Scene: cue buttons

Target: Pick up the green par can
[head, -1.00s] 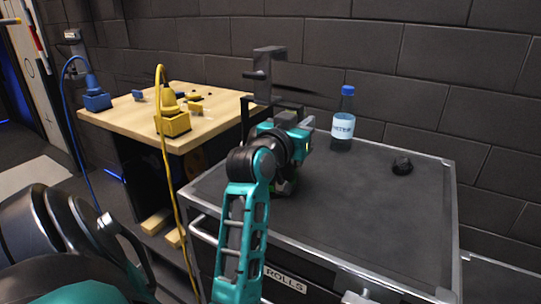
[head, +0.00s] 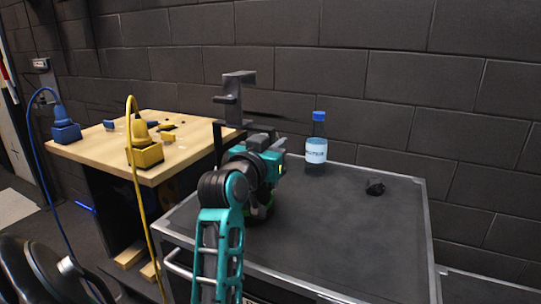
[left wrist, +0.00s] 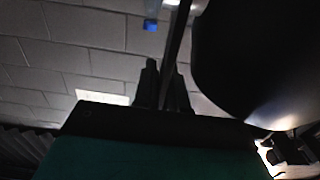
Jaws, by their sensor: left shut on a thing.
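The par can (head: 264,207) stands at the left back part of the flight case top. My left arm hides most of it, but a green-lit rim shows low beside my wrist. Its dark bracket and clamp (head: 238,96) rise above. My left gripper (head: 264,163) is at the par can, its fingertips hidden in the head view. In the left wrist view, the two fingers (left wrist: 164,88) are shut on a thin dark bar, seemingly the bracket. A large black rounded body (left wrist: 240,55) with a bright lower edge fills the right. My right gripper is not in view.
The flight case top (head: 330,235) is mostly clear. A blue-capped water bottle (head: 316,150) stands at its back and a small black knob (head: 375,187) at right. A wooden table (head: 90,145) at left holds a blue plug (head: 65,130) and yellow plug (head: 143,152). A block wall is behind.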

